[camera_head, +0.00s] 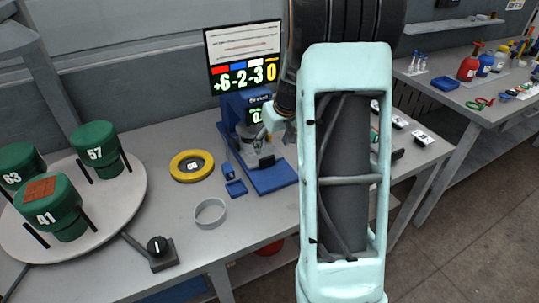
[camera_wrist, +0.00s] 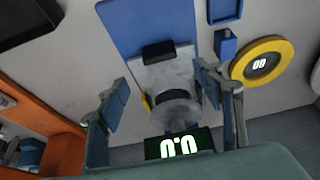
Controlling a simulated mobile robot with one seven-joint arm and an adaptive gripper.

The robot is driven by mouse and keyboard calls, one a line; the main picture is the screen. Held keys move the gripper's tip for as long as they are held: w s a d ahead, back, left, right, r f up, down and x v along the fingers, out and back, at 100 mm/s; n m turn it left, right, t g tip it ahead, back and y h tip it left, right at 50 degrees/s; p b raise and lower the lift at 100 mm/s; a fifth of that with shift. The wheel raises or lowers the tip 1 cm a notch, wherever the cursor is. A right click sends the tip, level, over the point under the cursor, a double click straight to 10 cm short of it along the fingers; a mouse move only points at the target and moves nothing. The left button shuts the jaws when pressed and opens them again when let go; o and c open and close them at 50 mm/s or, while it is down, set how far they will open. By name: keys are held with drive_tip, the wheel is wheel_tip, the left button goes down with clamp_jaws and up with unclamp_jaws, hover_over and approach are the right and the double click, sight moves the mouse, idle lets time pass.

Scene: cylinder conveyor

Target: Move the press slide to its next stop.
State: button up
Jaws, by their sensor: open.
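The press (camera_head: 242,110) is a blue machine on the table with a small green-digit display. Its slide shows in the wrist view as a grey plate (camera_wrist: 180,70) with a black block-shaped handle (camera_wrist: 158,52), on a blue base (camera_wrist: 150,22). A round grey part (camera_wrist: 175,108) sits at the plate's display end. My gripper (camera_head: 271,127) is at the press, partly hidden by my arm. In the wrist view my gripper (camera_wrist: 163,90) is open, its fingers on either side of the slide area. Contact with the slide cannot be told.
A screen (camera_head: 243,58) stands behind.

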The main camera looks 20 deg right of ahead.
sight(267, 158)
drive_tip(key=x, duration=0.8)
drive_tip(key=shift+f, duration=0.15)
clamp_jaws()
drive_tip(key=s+b, duration=0.3)
drive_tip(key=s, duration=0.2)
drive_tip(key=s+b, duration=0.4)
drive_tip(key=s, duration=0.2)
drive_tip(key=s+b, duration=0.3)
drive_tip(key=s, duration=0.3)
drive_tip(key=shift+s+d+f+b, duration=0.1)
drive_tip(key=shift+s+d+b, duration=0.1)
drive_tip(key=shift+d+b, duration=0.15)
unclamp_jaws()
drive_tip(key=shift+s, duration=0.1)
